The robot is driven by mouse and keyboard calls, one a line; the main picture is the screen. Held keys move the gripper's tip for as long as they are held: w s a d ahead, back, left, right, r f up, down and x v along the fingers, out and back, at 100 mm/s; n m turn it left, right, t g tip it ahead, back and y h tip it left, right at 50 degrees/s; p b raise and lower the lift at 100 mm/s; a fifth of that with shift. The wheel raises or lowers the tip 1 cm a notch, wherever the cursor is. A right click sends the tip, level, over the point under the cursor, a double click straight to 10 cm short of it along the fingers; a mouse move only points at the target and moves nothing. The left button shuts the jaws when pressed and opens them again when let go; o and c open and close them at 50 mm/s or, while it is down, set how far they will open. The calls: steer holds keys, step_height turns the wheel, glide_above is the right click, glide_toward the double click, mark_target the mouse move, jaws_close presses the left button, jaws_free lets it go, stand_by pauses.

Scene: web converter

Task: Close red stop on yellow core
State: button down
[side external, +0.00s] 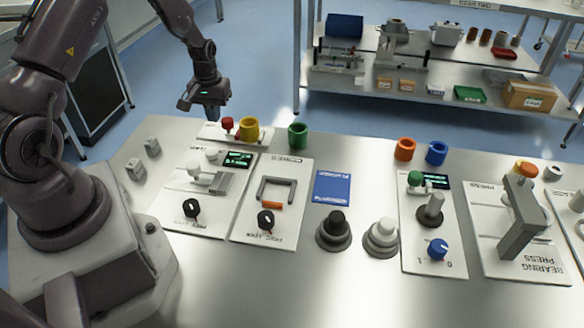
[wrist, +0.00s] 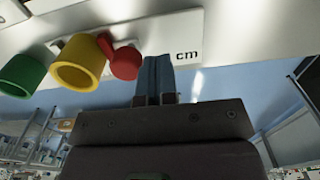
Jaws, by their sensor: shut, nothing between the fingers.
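The yellow core (side external: 249,128) is a short hollow cylinder at the back left edge of the table, on a white plate with a "cm" scale (wrist: 190,28). The red stop (side external: 227,123) has a round knob and sits just left of the core. In the wrist view the red stop (wrist: 124,62) lies between the yellow core (wrist: 80,65) and my fingers, very close to the core; I cannot tell if they touch. My gripper (side external: 211,115) points down beyond the plate's left end, behind the stop. Its fingers (wrist: 155,72) are together and empty, beside the red stop.
A green core (side external: 298,135) stands right of the yellow one. Orange (side external: 405,149) and blue (side external: 437,153) cores stand farther right. Panels with knobs and a grey handle (side external: 276,188) cover the front table. A grey bearing press (side external: 523,220) rises at right.

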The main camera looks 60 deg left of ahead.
step_height(320, 180, up, 6)
steer(key=shift+f, duration=0.15)
stand_by(0.5)
steer(key=s+d+r+m+t, duration=0.2)
steer(key=s+d+r+m, duration=0.1)
steer(key=d+r, duration=0.5)
steer(key=s+d+r+m+t, duration=0.1)
steer(key=s+d+r+m, duration=0.2)
steer(key=s+d+r, duration=0.3)
steer(key=s+d+r+m+t, duration=0.2)
steer(key=s+d+r, duration=0.3)
steer(key=d+r, duration=0.5)
steer(key=d+m, duration=0.1)
steer(key=d, duration=0.2)
steer(key=shift+s+r+t, duration=0.25)
steer(key=shift+r+t, duration=0.05)
